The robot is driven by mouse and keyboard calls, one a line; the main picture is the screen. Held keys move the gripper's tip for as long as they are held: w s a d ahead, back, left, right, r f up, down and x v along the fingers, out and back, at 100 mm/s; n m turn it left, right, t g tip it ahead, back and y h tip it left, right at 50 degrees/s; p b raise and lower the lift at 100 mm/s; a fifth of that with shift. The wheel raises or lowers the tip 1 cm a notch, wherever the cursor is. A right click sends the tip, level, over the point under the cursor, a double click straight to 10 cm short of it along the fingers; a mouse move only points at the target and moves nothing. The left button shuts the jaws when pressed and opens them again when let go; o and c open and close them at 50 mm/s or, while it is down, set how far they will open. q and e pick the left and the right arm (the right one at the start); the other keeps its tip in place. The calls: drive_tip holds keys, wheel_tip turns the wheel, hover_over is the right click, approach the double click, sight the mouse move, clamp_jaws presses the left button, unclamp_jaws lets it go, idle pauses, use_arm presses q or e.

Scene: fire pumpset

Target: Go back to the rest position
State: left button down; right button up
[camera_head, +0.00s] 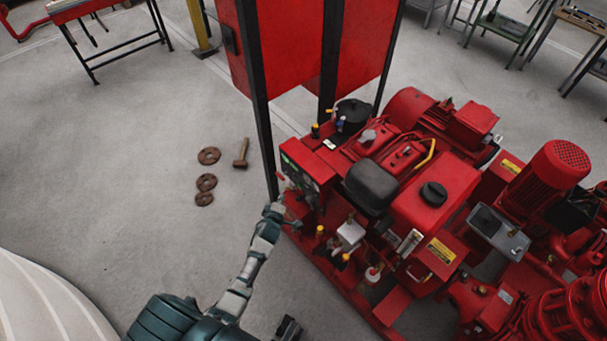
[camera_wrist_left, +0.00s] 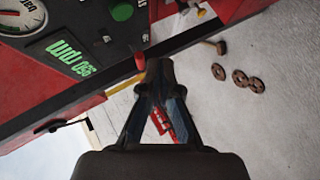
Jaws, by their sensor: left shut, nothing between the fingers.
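My left gripper (camera_head: 274,210) reaches from the bottom of the head view to the front left corner of the red pumpset (camera_head: 435,205), just below its control panel (camera_head: 302,165). In the left wrist view the gripper (camera_wrist_left: 158,66) is shut, its fingers together with nothing between them. Its tips are close to the panel's lower edge, beside a small red knob (camera_wrist_left: 139,61); I cannot tell whether they touch it. The panel's green display (camera_wrist_left: 68,57) reads 950 rpm, upside down. My right gripper is not clearly seen.
A black-and-red frame (camera_head: 258,90) stands behind the gripper. Several rusty rings, one a disc (camera_head: 209,156), and a hammer (camera_head: 241,153) lie on the floor to the left. Open grey floor (camera_head: 120,190) surrounds them. Tables stand farther back.

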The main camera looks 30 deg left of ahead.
use_arm(q)
drive_tip(key=s+d+f+m+g+h+p, duration=0.1)
drive_tip(key=s+d+f+m+g, duration=0.2)
drive_tip(key=s, duration=1)
drive_tip(key=s+d+f+m+g+h+p, duration=0.1)
drive_tip(key=s+d+f+m+g, duration=0.3)
drive_tip(key=s, duration=0.9)
drive_tip(key=s+d+f+m+g+h+p, duration=0.2)
drive_tip(key=s+d+f+m, duration=0.5)
drive_tip(key=s+f+m, duration=0.5)
drive_tip(key=shift+s+d+m+g, duration=0.4)
drive_tip(key=shift+s+m+g, duration=0.1)
drive_tip(key=shift+g, duration=0.4)
use_arm(e)
drive_tip(key=s+f, duration=0.2)
drive_tip(key=f, duration=0.8)
drive_tip(key=s+f, duration=0.2)
drive_tip(key=f, duration=0.9)
drive_tip(key=shift+s+d+g, duration=0.15)
drive_tip(key=shift+s+g, duration=0.05)
drive_tip(key=shift+g, duration=0.2)
use_arm(q)
drive_tip(key=shift+w, duration=0.1)
